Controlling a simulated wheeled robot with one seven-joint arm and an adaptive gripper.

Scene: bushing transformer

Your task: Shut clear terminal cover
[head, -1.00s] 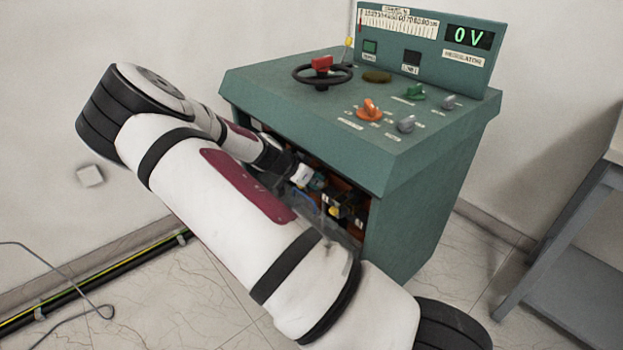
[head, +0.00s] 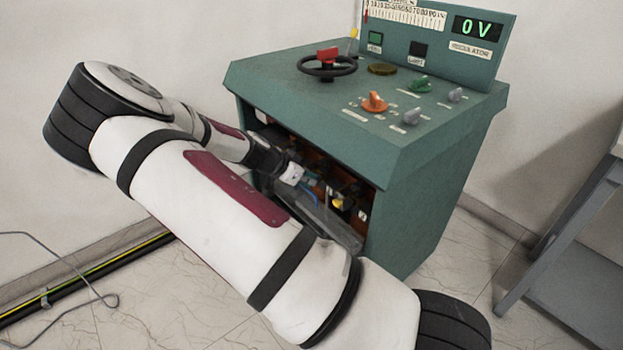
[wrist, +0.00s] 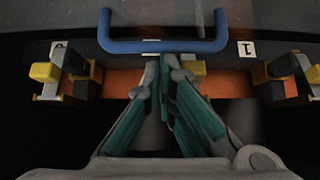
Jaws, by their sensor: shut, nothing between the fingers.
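The clear terminal cover (head: 330,226) shows in the head view as a greyish see-through panel at the cabinet's front opening, partly hidden by my arm. It looks swung down and outward, with the terminals behind it exposed. Its blue handle (wrist: 165,46) crosses the top of the wrist view, and a bit of blue shows in the head view (head: 312,196). My gripper (wrist: 160,62) is shut and empty, its green-padded fingertips together just below the handle bar in the picture. I cannot tell whether they touch it. In the head view the fingertips are hard to make out.
The green cabinet (head: 425,195) carries a black handwheel (head: 327,67), an orange knob (head: 374,102) and a display reading 0 V (head: 477,31). Yellow-and-grey terminals (wrist: 76,72) line the opening. A grey table (head: 575,240) stands at right. The floor in front is open.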

